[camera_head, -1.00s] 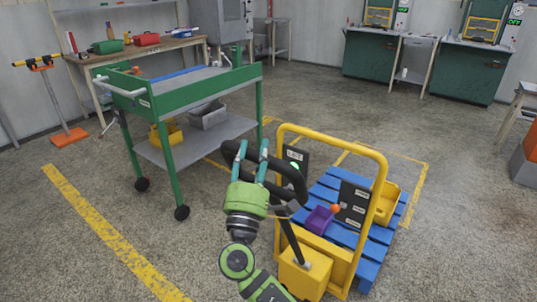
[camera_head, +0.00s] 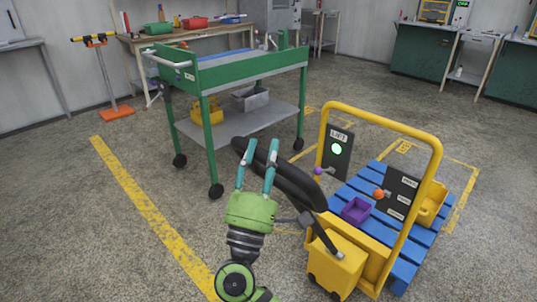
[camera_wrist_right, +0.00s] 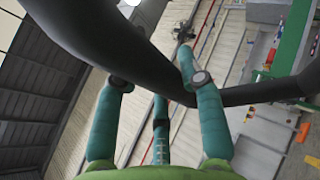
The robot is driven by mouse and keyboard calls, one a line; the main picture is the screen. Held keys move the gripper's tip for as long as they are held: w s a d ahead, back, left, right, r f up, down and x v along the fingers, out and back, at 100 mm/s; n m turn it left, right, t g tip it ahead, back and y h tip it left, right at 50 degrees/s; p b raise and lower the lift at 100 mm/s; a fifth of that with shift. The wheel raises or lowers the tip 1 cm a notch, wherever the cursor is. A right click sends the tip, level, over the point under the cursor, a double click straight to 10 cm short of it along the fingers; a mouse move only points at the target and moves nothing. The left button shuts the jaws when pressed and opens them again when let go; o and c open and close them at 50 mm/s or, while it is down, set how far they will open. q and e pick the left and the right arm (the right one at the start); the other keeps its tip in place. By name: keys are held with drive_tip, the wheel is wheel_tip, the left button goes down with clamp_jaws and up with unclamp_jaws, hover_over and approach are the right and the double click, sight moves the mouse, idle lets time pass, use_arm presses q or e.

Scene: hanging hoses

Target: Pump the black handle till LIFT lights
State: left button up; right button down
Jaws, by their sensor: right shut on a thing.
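The black handle (camera_head: 296,183) is a thick loop on a lever that leans left from the yellow pump unit (camera_head: 339,266) of a yellow-framed cart (camera_head: 431,190). My right gripper (camera_head: 257,160) is shut on the handle's left part, teal fingers across the bar. In the wrist view the black bar (camera_wrist_right: 128,55) passes between the teal fingers (camera_wrist_right: 150,95). The LIFT panel (camera_head: 334,168) stands behind the cart's frame, and its round lamp (camera_head: 337,149) glows bright green. My left gripper is not in view.
A blue slatted pallet (camera_head: 425,235) with a purple bin (camera_head: 356,210) is behind the frame. A green trolley (camera_head: 238,70) stands behind my gripper.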

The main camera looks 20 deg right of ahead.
drive_tip(key=c, duration=0.7)
unclamp_jaws()
drive_tip(key=shift+c, duration=0.2)
drive_tip(key=v, duration=1.2)
drive_tip(key=shift+f, duration=0.1)
